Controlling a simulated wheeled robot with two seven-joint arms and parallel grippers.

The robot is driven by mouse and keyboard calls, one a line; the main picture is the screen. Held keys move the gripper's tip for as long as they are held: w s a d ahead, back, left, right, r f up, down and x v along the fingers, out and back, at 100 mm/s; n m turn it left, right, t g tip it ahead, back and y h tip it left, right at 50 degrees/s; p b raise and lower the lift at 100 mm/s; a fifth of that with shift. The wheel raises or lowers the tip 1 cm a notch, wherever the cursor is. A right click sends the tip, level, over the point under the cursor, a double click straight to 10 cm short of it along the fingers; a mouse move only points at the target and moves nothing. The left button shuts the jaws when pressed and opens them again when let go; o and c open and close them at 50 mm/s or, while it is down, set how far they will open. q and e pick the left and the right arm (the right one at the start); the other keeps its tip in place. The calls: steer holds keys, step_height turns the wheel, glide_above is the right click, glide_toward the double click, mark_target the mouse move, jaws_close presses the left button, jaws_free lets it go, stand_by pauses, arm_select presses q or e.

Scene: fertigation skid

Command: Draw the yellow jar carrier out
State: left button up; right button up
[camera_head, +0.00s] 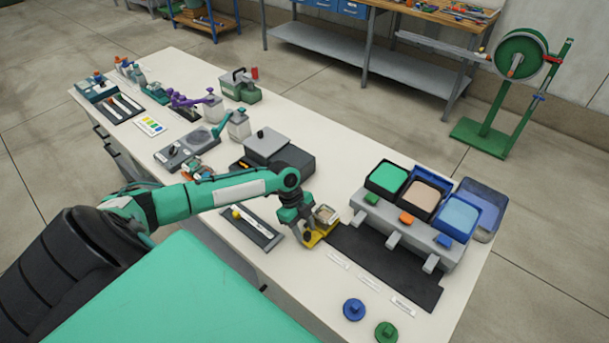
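The yellow jar carrier (327,232) is low on the white bench, at the left end of a black mat. A small box-like piece with a beige top (326,213) is just above it in the picture; whether it sits in the carrier is unclear. My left gripper (307,235) reaches down from my teal arm to the carrier's left side and overlaps it in the view. Its fingertips are small and partly hidden, so I cannot tell whether they are closed on the carrier. My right gripper is not in view.
A grey tray (252,228) lies to the left. Blue (354,309) and green (386,331) knobs are near the front edge. White labels lie before the mat.

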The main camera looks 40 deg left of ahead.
arm_select(q)
steer(key=b+v, duration=0.3)
steer(key=v, duration=1)
steer(key=shift+a, duration=0.2)
